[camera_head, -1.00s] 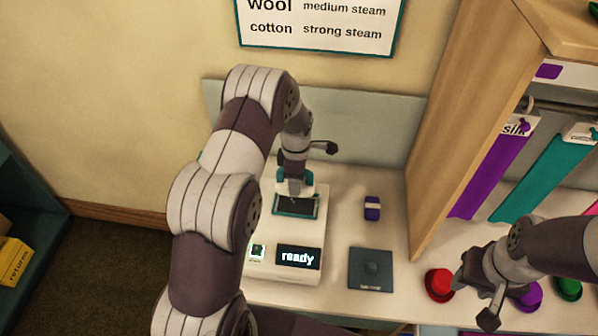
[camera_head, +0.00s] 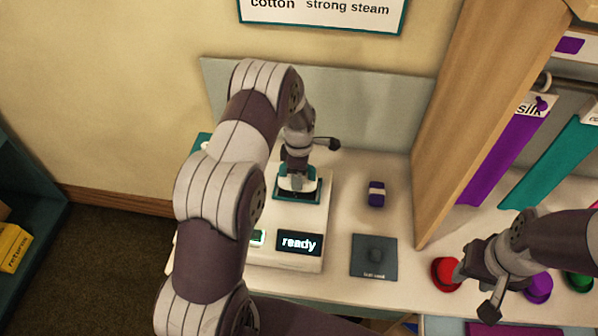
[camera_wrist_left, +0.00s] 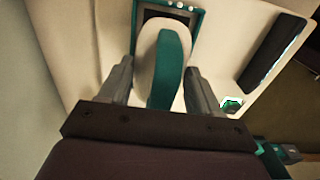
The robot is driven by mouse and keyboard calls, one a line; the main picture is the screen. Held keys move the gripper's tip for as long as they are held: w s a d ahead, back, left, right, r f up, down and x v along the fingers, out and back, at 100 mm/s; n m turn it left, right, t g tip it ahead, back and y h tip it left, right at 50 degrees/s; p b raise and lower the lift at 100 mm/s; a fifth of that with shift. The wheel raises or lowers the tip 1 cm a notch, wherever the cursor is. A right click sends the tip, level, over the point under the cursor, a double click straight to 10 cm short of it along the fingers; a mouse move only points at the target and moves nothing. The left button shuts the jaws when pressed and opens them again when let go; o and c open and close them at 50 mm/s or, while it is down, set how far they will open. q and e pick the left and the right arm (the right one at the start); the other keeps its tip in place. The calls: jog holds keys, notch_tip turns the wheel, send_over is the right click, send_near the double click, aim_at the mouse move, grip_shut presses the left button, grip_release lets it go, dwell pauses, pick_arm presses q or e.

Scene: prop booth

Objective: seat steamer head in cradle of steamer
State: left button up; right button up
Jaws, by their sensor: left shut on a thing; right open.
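The steamer (camera_head: 285,225) is a white unit on the counter with a lit display reading "ready". Its cradle (camera_head: 310,197) is a teal-rimmed recess on top, also in the left wrist view (camera_wrist_left: 196,22). My left gripper (camera_head: 297,170) is shut on the steamer head (camera_head: 297,184), which is white with a teal band. In the left wrist view the steamer head (camera_wrist_left: 172,65) sits between both fingers and overlaps the cradle; its far end hides part of the recess. I cannot tell whether it touches the bottom. My right gripper (camera_head: 470,265) is open and empty at the right.
A dark square pad (camera_head: 374,257) and a small purple-and-white item (camera_head: 376,194) lie right of the steamer. Red (camera_head: 445,273) and purple (camera_head: 538,288) round items are near my right gripper. A wooden partition (camera_head: 480,110) stands right; a grey panel (camera_head: 370,100) is behind.

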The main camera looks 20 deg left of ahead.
pick_arm(q)
jog(key=shift+s+r, duration=0.1)
dwell(0.4)
jog(key=shift+f+b, duration=0.65)
jog(key=shift+f, duration=0.3)
jog(key=shift+f+b, duration=0.5)
jog(key=shift+f, duration=0.1)
jog(key=o, duration=1.6)
